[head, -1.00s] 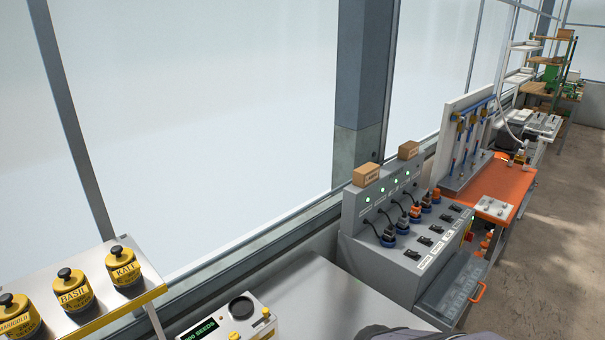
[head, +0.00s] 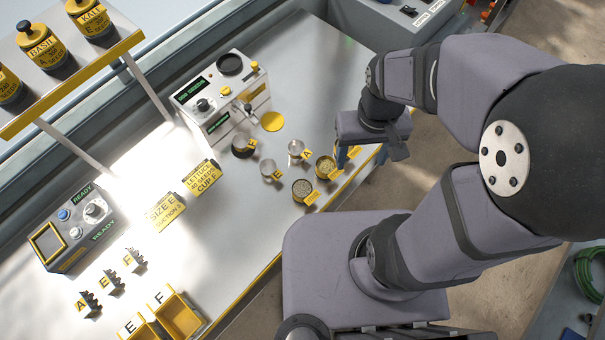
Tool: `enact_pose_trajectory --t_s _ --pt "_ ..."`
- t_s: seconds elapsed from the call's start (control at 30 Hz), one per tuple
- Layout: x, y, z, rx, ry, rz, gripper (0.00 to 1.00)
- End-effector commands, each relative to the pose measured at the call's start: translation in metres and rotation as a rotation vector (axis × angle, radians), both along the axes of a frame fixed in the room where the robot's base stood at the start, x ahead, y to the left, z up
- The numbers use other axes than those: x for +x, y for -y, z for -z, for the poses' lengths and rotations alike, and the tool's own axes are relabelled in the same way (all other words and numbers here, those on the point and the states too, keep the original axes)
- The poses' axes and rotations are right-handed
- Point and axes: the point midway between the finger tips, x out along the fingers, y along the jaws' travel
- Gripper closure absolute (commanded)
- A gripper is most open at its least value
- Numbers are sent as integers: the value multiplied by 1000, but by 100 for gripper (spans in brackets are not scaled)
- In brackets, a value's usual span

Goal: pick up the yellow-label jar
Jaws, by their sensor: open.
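Several dark jars with yellow lids and yellow labels stand on the raised shelf (head: 112,46) at the upper left of the head view. One is marked KALE (head: 91,20), one BASIL (head: 40,47), and another is cut by the left edge (head: 8,86). I cannot tell which one is the yellow-label jar, as their labels look alike. My gripper (head: 372,148) is open, over the right edge of the bench and far from the shelf. Its fingertips are partly hidden, and I see nothing held in it.
A seed counter (head: 208,112) stands on the bench below the shelf. Yellow signs (head: 203,178), a control box (head: 68,234) and yellow bins (head: 180,317) stand at left and front.

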Motion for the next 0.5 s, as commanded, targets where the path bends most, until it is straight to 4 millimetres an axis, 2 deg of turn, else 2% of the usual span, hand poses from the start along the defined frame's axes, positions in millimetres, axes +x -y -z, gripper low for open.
enact_pose_trajectory --t_s 0.03,0.17,0.33,0.5 --pt "4 -7 12 -4 -15 -47 38" --pt "13 -32 36 -27 -76 -229 38" --pt "23 -79 72 -80 -178 -530 38" --pt "23 -122 100 -142 -265 -786 38"
